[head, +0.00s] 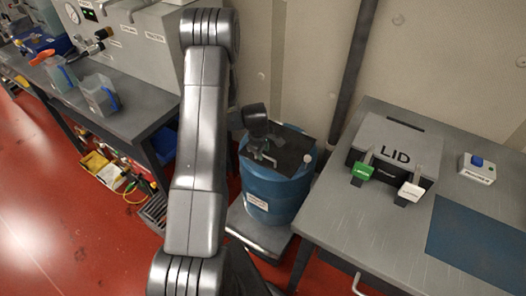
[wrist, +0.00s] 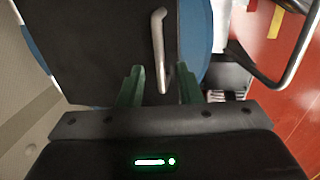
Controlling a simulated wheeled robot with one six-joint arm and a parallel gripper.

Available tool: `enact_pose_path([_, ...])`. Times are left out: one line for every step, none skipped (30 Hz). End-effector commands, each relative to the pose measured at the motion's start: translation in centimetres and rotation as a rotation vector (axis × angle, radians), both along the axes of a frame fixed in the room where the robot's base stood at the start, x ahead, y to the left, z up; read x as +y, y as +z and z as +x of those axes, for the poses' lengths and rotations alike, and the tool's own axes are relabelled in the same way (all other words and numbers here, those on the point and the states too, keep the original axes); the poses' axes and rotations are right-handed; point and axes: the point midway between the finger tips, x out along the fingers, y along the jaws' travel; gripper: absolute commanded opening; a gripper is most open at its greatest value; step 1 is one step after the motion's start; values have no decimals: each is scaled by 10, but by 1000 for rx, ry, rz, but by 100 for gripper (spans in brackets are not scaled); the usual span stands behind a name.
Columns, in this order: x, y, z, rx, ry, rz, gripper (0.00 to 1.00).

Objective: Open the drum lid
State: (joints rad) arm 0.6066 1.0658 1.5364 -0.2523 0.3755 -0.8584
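The blue drum (head: 275,190) stands at the centre of the head view with a flat black lid (head: 290,155) on top. A light knob or ball shows at the lid's right edge. In the wrist view the dark lid (wrist: 100,50) fills much of the picture, with a bare metal bar handle (wrist: 158,40) on it. My gripper (wrist: 160,78) has its two green fingers apart, and the handle's near end appears between them. I see no finger clearly touching the handle. In the head view my arm partly hides the gripper's surroundings above the lid.
A grey table (head: 340,225) on the right holds a grey box marked LID (head: 395,145), with green and white tags, and a small box with a blue button (head: 477,168). A bench (head: 135,115) with containers stands left. The drum rests on a low grey platform (head: 255,233).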

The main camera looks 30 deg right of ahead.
Motion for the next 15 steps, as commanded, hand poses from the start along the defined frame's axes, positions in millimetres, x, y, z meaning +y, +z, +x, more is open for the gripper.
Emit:
enact_pose_path([0, -4, 0, 1, 0, 0, 32])
enact_pose_path([-1, -5, 0, 0, 0, 1, 32])
enact_pose_path([-1, -6, 0, 0, -1, 1, 32])
enact_pose_path([-1, -7, 0, 0, -1, 1, 32])
enact_pose_path([-1, -8, 0, 0, -1, 1, 32])
enact_pose_path([-1, -8, 0, 0, -1, 1, 32])
enact_pose_path([-1, -9, 0, 0, -1, 1, 32])
enact_pose_path([-1, -9, 0, 0, -1, 1, 32])
enact_pose_path([-1, -9, 1, 0, -1, 0, 32])
enact_pose_path([-1, -9, 1, 0, -1, 0, 32])
enact_pose_path([-1, -9, 1, 0, -1, 0, 32])
enact_pose_path([-1, -9, 1, 0, -1, 0, 32])
enact_pose_path([-1, -9, 1, 0, -1, 0, 32])
enact_pose_path([-1, -9, 1, 0, -1, 0, 26])
enact_pose_path([-1, -9, 1, 0, -1, 0, 18])
